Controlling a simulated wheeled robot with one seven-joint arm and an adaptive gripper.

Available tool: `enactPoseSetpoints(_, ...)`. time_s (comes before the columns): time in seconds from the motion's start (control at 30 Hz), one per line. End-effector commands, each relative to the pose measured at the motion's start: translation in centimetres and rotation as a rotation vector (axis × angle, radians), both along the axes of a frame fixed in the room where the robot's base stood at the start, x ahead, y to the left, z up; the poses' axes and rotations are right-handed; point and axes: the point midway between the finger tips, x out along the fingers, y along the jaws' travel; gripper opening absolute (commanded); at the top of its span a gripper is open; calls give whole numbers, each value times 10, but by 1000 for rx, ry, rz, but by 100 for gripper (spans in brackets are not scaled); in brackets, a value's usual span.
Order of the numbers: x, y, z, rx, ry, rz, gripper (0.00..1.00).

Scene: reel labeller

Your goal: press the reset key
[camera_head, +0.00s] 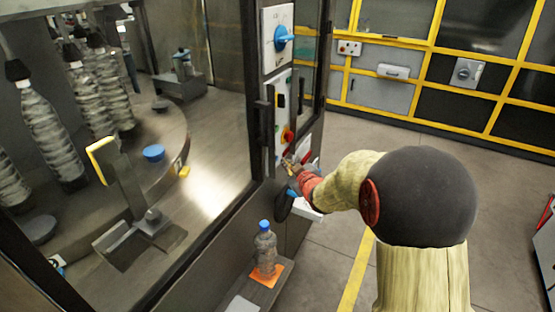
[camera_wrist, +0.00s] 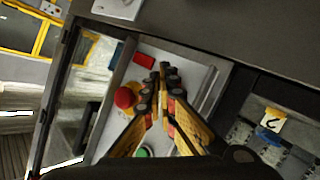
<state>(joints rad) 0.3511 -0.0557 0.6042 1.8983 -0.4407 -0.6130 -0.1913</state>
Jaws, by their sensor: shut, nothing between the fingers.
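The control panel (camera_head: 282,95) is a pale upright plate on the machine's door post. It carries a red mushroom button (camera_head: 288,136), which also shows in the wrist view (camera_wrist: 125,97), left of my fingers. A green button (camera_wrist: 142,153) shows low in the wrist view, and a red rectangular part (camera_wrist: 115,53) shows at the upper left. I cannot make out which control is the reset key; my fingers may cover it. My gripper (camera_head: 287,161) is shut and empty, its tips (camera_wrist: 165,70) at the panel's lower part. Whether they touch it is unclear.
A blue rotary switch (camera_head: 284,38) sits above the panel. A black door handle (camera_head: 264,122) stands left of it. A bottle with a blue cap (camera_head: 265,250) stands on an orange patch on a low ledge. A white shelf (camera_head: 307,209) juts out below my gripper.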

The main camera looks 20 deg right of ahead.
Motion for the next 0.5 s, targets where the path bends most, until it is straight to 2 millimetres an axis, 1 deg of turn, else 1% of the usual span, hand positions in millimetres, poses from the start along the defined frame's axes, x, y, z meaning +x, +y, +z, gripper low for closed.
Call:
enactPoseSetpoints(0.27,-1,-1,0,1,0,0,0)
enactPoseSetpoints(0.5,-16,-13,1,0,0,-2,0)
